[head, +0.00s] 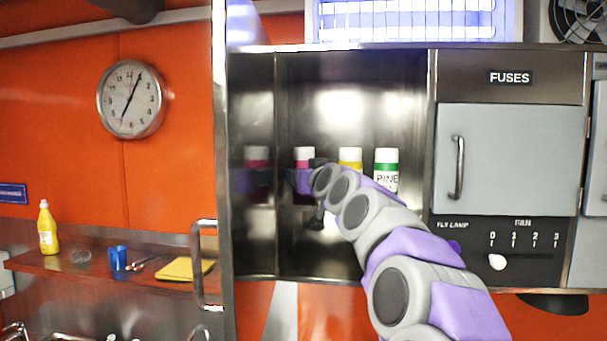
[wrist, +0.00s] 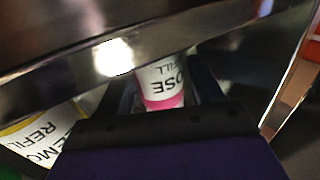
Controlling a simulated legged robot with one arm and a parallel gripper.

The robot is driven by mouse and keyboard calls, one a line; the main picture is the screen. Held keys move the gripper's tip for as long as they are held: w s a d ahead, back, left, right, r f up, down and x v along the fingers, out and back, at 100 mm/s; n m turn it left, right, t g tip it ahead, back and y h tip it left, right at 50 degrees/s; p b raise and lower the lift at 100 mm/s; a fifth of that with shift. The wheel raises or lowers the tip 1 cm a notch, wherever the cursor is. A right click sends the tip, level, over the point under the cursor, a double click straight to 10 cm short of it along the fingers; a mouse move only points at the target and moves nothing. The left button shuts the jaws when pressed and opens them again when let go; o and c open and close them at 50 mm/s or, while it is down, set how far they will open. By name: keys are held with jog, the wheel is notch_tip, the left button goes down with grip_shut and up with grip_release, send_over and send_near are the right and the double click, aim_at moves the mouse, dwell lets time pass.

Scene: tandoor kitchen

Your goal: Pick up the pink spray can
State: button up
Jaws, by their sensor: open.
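The pink spray can (head: 304,155), with a white cap, stands upright inside the open metal cabinet. My gripper (head: 310,185) is in front of it and covers much of its body in the head view. In the wrist view the pink can (wrist: 163,83), with lettering ending in "OSE" and "FILL", lies between the dark fingers of my gripper (wrist: 168,92). The jaws are open, with a finger on each side of the can. Whether either finger touches it cannot be told.
A yellow can (head: 350,156) and a green can labelled "PINE" (head: 386,170) stand to the right. The yellow one also shows in the wrist view (wrist: 38,135). The cabinet's left wall (head: 251,110) mirrors the pink can. An open door (head: 222,150) stands at left.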

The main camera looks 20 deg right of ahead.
jog(key=shift+d, duration=0.1)
jog(key=c, duration=0.8)
jog(key=shift+c, duration=0.2)
jog(key=shift+r, duration=0.15)
